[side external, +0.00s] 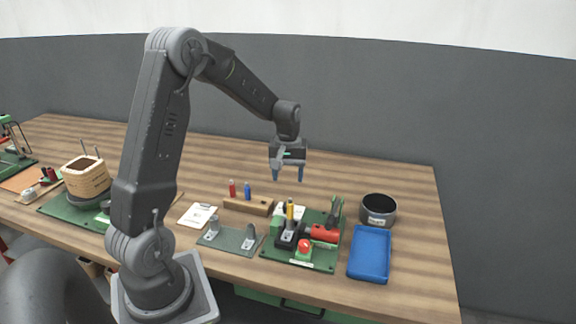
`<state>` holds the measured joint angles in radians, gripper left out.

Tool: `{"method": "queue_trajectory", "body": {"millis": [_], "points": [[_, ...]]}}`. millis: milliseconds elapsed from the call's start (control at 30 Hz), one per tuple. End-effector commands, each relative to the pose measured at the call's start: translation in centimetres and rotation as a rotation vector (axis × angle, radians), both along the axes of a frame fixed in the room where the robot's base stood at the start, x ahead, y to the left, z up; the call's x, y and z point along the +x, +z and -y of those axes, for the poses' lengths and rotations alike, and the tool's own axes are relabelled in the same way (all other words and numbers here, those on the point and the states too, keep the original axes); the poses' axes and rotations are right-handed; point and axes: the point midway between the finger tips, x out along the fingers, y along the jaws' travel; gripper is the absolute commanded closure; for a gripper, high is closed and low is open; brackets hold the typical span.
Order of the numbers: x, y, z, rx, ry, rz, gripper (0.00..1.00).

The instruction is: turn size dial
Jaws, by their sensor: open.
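My gripper (288,176) is open and empty, pointing down in the air above the back middle of the table. It is clear of everything below it. I cannot pick out a size dial for certain. A green board (322,263) in front carries a red button (304,246) on a green box, a red cylinder-like tool (324,233), a yellow upright piece (290,210) and dark tools. A second green board (63,208) at the left carries a wooden coil form (87,178) on a dark round base, partly hidden by my arm.
A blue tray (370,254) and a dark round bin (379,208) stand at the right. A wooden block (248,205) holds a red and a blue piece. A grey-green plate with two brackets (231,240) and a white card (197,215) lie at the front. The table's back is clear.

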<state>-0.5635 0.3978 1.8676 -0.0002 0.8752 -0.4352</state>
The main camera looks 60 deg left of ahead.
Motion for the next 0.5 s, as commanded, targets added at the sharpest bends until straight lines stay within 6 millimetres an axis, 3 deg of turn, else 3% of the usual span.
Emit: {"method": "queue_trajectory", "body": {"millis": [200,500], "points": [[0.0,2.5,0.0,0.001,0.0,0.002,0.4],[0.0,2.9,0.0,0.0,0.0,0.0,0.4]]}}
